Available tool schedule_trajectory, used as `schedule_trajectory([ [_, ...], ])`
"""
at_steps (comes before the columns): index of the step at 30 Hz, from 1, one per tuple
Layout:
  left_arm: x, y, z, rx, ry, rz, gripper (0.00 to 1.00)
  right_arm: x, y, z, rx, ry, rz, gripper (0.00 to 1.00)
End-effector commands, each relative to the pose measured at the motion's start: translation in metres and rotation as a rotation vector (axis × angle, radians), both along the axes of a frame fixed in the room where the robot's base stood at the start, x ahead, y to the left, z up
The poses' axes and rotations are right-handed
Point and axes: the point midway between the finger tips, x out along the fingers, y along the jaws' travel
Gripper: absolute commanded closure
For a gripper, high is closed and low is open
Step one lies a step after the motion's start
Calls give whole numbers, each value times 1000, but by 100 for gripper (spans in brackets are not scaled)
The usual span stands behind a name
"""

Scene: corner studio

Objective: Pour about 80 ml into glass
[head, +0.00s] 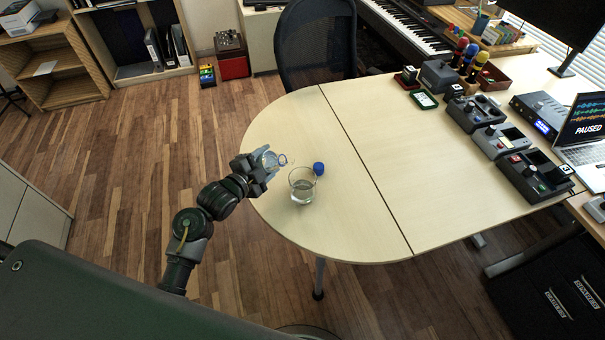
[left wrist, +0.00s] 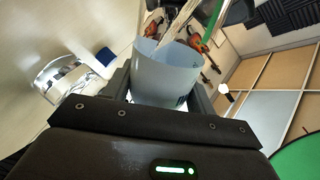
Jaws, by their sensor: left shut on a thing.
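I cannot make out a stream. In the left wrist view, the bottle's pale body (left wrist: 168,78) sits between the fingers of my left gripper (left wrist: 163,98), and the glass (left wrist: 62,80) is at the left. My right gripper is not in view.
A blue cap (head: 318,169) lies on the pale table (head: 350,225) just behind the glass. The table's middle is clear. A dark chair (head: 316,45) stands behind it.

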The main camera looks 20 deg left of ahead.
Motion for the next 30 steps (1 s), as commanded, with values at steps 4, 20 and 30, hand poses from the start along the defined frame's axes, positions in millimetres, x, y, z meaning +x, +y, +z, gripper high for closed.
schedule_trajectory([
  [4, 0, 0, 0, -5, -1, 0, 77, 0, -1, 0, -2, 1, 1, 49],
  [20, 0, 0, 0, -2, -1, 0, 77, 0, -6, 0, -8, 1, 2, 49],
  [30, 0, 0, 0, -2, -1, 0, 77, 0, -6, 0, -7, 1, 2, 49],
])
